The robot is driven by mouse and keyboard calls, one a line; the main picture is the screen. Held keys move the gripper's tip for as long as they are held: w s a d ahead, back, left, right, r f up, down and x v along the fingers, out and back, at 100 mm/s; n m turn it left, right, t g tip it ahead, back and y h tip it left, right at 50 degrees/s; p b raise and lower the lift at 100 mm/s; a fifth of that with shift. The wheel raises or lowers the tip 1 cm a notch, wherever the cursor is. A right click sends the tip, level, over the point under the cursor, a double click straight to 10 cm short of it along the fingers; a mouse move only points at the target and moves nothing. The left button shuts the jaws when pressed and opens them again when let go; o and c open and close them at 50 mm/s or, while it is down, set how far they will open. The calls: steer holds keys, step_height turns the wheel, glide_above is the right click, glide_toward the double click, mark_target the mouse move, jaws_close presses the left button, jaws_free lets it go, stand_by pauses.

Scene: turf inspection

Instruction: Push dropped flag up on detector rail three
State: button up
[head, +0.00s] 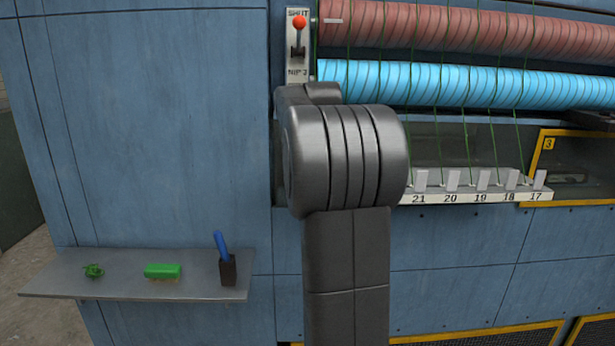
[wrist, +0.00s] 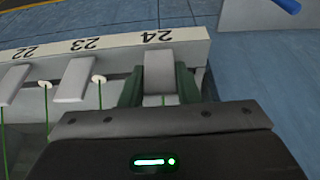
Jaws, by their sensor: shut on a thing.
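The detector rail (head: 475,195) is a pale strip with numbered grey flags; flags 21 (head: 420,179) to 17 (head: 540,179) stand up in the head view. My arm hides its left part there. In the wrist view the rail (wrist: 110,46) shows numbers 22, 23 and 24 upside down. Flag 24 (wrist: 160,72) is between the green fingers of my gripper (wrist: 160,86), which is shut on it. Flag 23 (wrist: 77,80) and flag 22 (wrist: 14,84) are beside it, clear of the fingers. I cannot tell how far flag 24 leans.
Green yarns run from the pink roller (head: 470,28) and blue roller (head: 450,84) to the rail. A shelf (head: 125,286) at left holds a green block (head: 163,271), green yarn (head: 93,271) and a blue-handled tool (head: 221,246).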

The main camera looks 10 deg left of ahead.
steer(key=shift+a+r, duration=0.1)
steer(key=shift+r, duration=0.05)
steer(key=o, duration=0.7)
steer(key=shift+o, duration=1.4)
steer(key=shift+a, duration=0.2)
steer(key=shift+d, duration=0.15)
steer(key=v, duration=1.3)
steer(key=shift+s+r, duration=0.25)
steer(key=shift+r, duration=0.1)
steer(key=shift+f, duration=0.1)
steer(key=x, duration=1.4)
steer(key=shift+w+d, duration=0.1)
